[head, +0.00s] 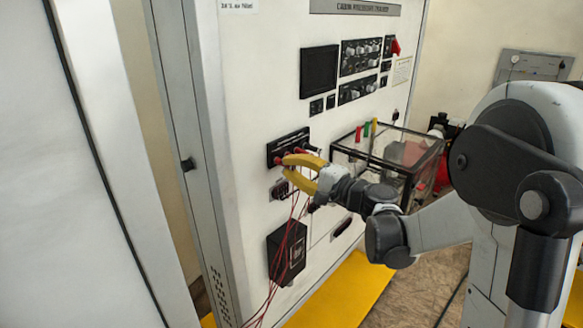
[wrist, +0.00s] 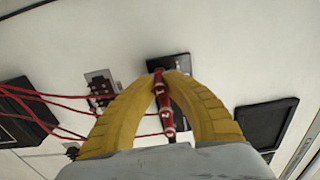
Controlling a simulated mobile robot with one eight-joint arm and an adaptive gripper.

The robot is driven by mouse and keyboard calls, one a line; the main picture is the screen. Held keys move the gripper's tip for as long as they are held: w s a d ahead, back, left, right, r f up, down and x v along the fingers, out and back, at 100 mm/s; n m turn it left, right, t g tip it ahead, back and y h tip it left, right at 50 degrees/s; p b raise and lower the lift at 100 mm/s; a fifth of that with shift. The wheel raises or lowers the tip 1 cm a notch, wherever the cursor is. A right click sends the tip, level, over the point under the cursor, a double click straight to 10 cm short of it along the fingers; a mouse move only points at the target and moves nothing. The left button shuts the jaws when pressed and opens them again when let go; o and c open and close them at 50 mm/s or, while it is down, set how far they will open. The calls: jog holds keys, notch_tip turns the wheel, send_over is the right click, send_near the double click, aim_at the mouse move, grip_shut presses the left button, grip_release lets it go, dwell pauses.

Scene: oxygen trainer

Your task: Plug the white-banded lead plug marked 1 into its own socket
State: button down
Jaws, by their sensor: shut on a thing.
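My gripper (head: 287,166) has two yellow curved fingers and is close to the black socket strip (head: 291,138) on the white panel. In the wrist view the fingertips (wrist: 160,77) are closed in around red plug bodies. Red plugs with pale bands (wrist: 166,112) show in a row between the fingers. A red plug (head: 279,161) shows at the fingertips in the head view. The fingers partly hide the strip. I cannot read the number on the held plug or tell whether its tip is in a socket.
Red leads (head: 283,240) hang down past a black box (head: 287,253) on the panel. A clear-sided case (head: 385,150) with coloured posts stands to the right of my gripper. A grey connector plate (wrist: 99,84) sits left of the fingers in the wrist view.

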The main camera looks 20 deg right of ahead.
jog(key=shift+w+a, duration=0.15)
jog(key=shift+w, duration=0.05)
jog(key=c, duration=1.5)
grip_release()
jog(key=shift+o, duration=0.2)
jog(key=v, duration=1.2)
jog(key=shift+a, duration=0.1)
